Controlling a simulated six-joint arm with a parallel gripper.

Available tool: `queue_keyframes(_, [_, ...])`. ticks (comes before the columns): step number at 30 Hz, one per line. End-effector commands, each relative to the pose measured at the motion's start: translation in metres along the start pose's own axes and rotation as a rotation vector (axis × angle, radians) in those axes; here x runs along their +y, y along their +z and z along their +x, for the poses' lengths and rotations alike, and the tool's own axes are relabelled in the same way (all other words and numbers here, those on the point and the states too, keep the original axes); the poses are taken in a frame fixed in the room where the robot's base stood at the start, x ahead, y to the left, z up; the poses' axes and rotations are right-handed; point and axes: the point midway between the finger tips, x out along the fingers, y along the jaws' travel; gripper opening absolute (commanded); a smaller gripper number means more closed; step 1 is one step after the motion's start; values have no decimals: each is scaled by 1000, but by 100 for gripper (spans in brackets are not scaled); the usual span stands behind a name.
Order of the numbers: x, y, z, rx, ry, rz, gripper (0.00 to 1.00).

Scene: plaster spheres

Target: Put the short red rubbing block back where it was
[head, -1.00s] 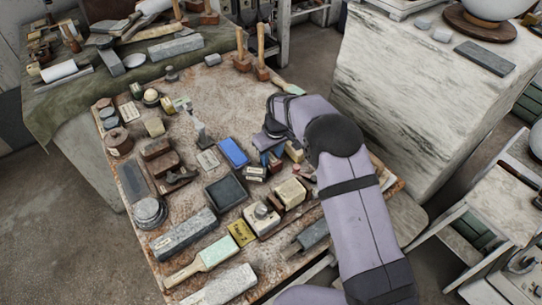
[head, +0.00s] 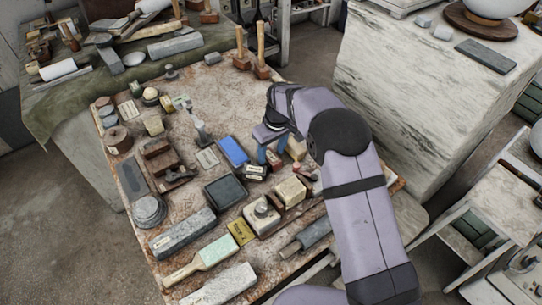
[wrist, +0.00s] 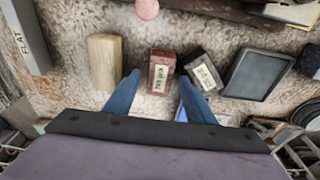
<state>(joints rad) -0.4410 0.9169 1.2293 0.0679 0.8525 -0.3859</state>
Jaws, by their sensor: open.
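The short red block (wrist: 162,72) with a white label stands on the worktable in the wrist view. It lies between and just beyond the tips of my gripper (wrist: 160,79). The blue fingers are apart, with a gap on each side of the block. A black labelled block (wrist: 203,70) stands tilted close to its right, and a pale wooden block (wrist: 104,60) to its left. In the head view my gripper (head: 268,157) is over the table's right half, and the red block is mostly hidden there.
A dark tray (wrist: 255,72) lies right of the black block. A grey block (wrist: 30,38) marked FLAT is at the far left, and a pink round thing (wrist: 147,9) lies beyond. A blue block (head: 233,151) and several tools crowd the table (head: 205,92).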

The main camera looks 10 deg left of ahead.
Motion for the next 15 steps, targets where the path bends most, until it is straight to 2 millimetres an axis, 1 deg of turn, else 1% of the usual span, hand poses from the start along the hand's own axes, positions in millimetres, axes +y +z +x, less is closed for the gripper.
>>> queue_keyframes(3, [1, -1, -21, 4, 2, 0, 50])
queue_keyframes(9, [1, 0, -57, 3, 1, 1, 50])
queue_keyframes(15, [0, 0, -82, 1, 1, 1, 50])
